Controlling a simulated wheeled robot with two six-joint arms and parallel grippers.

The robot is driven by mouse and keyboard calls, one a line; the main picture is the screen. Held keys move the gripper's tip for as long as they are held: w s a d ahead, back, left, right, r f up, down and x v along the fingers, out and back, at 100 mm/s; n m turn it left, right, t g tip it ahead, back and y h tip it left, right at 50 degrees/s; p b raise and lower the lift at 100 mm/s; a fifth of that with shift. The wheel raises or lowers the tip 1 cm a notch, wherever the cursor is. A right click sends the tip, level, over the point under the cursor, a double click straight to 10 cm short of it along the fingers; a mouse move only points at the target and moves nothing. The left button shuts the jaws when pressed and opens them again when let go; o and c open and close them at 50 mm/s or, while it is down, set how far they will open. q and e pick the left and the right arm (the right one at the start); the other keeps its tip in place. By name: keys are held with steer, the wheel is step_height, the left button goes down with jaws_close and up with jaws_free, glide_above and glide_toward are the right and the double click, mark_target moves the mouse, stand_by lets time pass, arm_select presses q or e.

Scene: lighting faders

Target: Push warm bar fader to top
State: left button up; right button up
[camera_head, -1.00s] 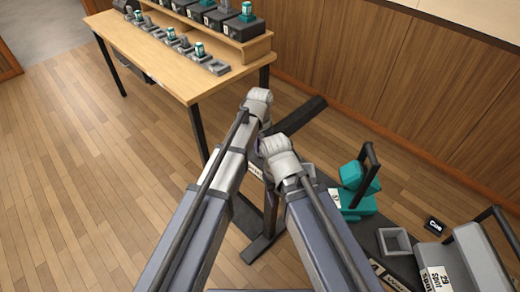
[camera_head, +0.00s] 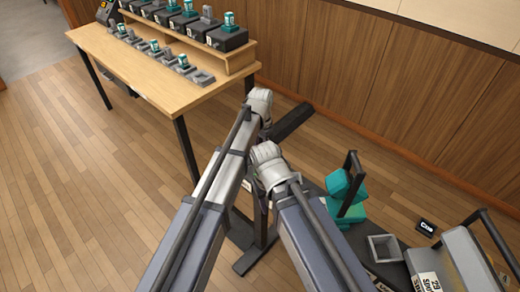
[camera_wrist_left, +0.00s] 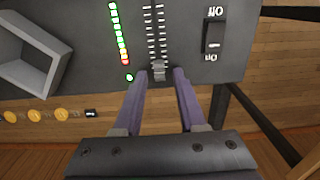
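In the left wrist view a grey fader cap (camera_wrist_left: 158,70) sits at the near end of a slot with white tick marks on a dark panel (camera_wrist_left: 190,60). My left gripper (camera_wrist_left: 160,77) is open, its two purple-grey fingers on either side of the cap with narrow gaps visible. I cannot tell how deep the fingertips reach. No label naming this fader as warm is readable. In the head view my left arm (camera_head: 207,195) and right arm (camera_head: 310,240) reach forward; both grippers are hidden there.
Beside the slot are a green-to-red light column (camera_wrist_left: 118,35), an upside-down on/off switch (camera_wrist_left: 213,35) and a grey square tray (camera_wrist_left: 30,50). In the head view, a wooden desk (camera_head: 130,70) bears several devices. Teal blocks (camera_head: 345,205) and a grey box (camera_head: 445,265) lie at right.

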arm_select(q)
steer(key=shift+o, duration=0.2)
step_height(320, 180, up, 8)
steer(key=p, duration=0.8)
steer(key=shift+f, duration=0.1)
